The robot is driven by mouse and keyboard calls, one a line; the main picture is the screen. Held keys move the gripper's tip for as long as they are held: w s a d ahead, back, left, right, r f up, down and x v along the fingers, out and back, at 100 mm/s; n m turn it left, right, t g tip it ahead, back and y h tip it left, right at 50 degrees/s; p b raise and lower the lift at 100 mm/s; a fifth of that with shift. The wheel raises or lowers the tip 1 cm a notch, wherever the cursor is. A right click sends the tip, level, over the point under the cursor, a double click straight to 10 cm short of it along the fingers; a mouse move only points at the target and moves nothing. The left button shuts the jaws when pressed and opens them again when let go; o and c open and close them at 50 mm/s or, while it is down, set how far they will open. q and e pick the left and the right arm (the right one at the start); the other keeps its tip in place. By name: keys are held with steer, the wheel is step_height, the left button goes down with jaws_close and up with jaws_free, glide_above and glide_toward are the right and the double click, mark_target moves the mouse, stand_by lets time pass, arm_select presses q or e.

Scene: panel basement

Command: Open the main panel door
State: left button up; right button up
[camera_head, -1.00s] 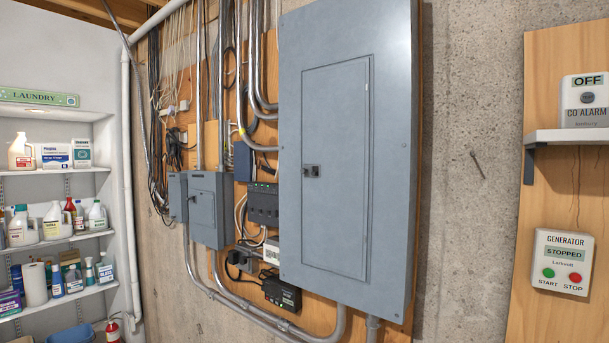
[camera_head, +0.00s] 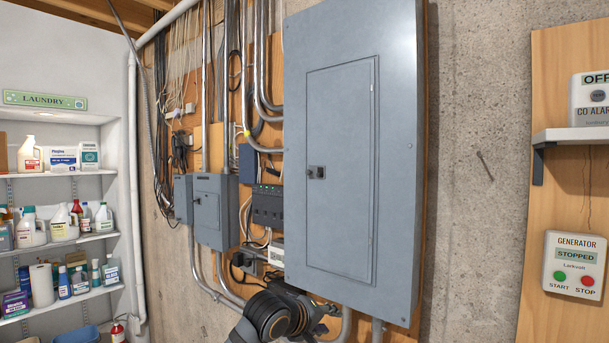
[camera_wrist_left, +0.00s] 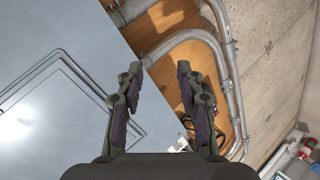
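The main panel (camera_head: 350,160) is a large grey box on a wooden board. My left gripper (camera_wrist_left: 160,78) is open and empty in the left wrist view, with the panel's grey face (camera_wrist_left: 50,90) to the left and conduit to the right. In the head view, my left arm (camera_head: 280,315) shows below the panel's lower left, well under the latch; its fingertips cannot be made out there. My right gripper is not in view.
Smaller grey boxes (camera_head: 213,210), black devices (camera_head: 267,205) and metal conduits (camera_head: 207,285) crowd the board left of the panel. A shelf (camera_head: 585,135) and generator control (camera_head: 575,265) are at right. Bare concrete (camera_head: 480,200) lies between. Laundry shelves (camera_head: 60,245) stand at left.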

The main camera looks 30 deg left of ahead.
arm_select(q)
steer(key=a+r+n+t, duration=0.2)
steer(key=a+r+n, duration=0.1)
steer(key=r, duration=0.7)
steer(key=a+r+n+t, duration=0.1)
steer(key=a+r+n, duration=0.25)
steer(key=r, duration=0.75)
steer(key=n+t, duration=0.3)
steer(key=n, duration=0.1)
glide_toward(307, 172)
steer(key=shift+h, duration=0.3)
steer(key=w+p, duration=0.3)
steer(key=w, duration=0.1)
steer(key=w+p, duration=0.3)
steer(key=w, duration=0.1)
steer(key=shift+d+r+p, duration=0.15)
steer(key=shift+d+p, duration=0.1)
steer(key=shift+p, duration=0.15)
steer(key=shift+w, duration=0.45)
steer(key=shift+s, duration=0.1)
jaws_close()
